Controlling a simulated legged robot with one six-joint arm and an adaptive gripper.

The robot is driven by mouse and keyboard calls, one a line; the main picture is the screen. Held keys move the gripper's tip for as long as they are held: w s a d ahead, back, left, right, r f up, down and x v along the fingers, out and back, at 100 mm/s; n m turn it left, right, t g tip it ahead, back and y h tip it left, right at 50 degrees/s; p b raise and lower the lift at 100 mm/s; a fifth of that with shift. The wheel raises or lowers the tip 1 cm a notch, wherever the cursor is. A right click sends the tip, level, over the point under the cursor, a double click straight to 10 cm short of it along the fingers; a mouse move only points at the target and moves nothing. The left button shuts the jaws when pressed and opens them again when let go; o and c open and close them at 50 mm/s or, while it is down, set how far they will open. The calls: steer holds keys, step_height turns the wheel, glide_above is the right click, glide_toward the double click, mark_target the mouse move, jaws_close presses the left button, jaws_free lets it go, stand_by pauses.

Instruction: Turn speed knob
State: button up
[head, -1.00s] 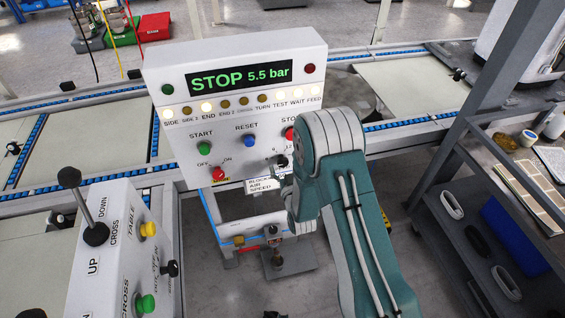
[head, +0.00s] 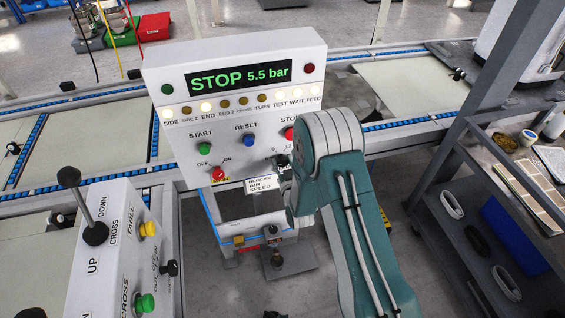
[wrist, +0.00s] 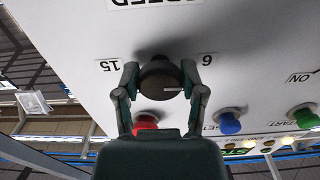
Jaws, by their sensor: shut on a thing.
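The speed knob (wrist: 160,78) is dark and round, on the white panel (wrist: 95,35). In the wrist view it sits between upside-down labels 15 and 6. A pale pointer line on it runs toward the picture's right. My gripper (wrist: 162,73) is shut on the knob, with one finger on each side. In the head view my arm covers the knob and most of the gripper. The display (head: 239,75) reads STOP 5.5 bar.
A red button (wrist: 146,122) lies close to the gripper, with a blue button (wrist: 227,121) and a green button (wrist: 303,117) beyond. A lever box (head: 115,250) stands at front left. A dark shelf rack (head: 480,215) stands at right.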

steer(key=m, duration=0.5)
steer(key=shift+m, duration=0.3)
steer(key=m, duration=0.5)
steer(key=shift+m, duration=0.4)
steer(key=o, duration=1.2)
steer(key=shift+w, duration=0.1)
steer(key=shift+c, duration=0.2)
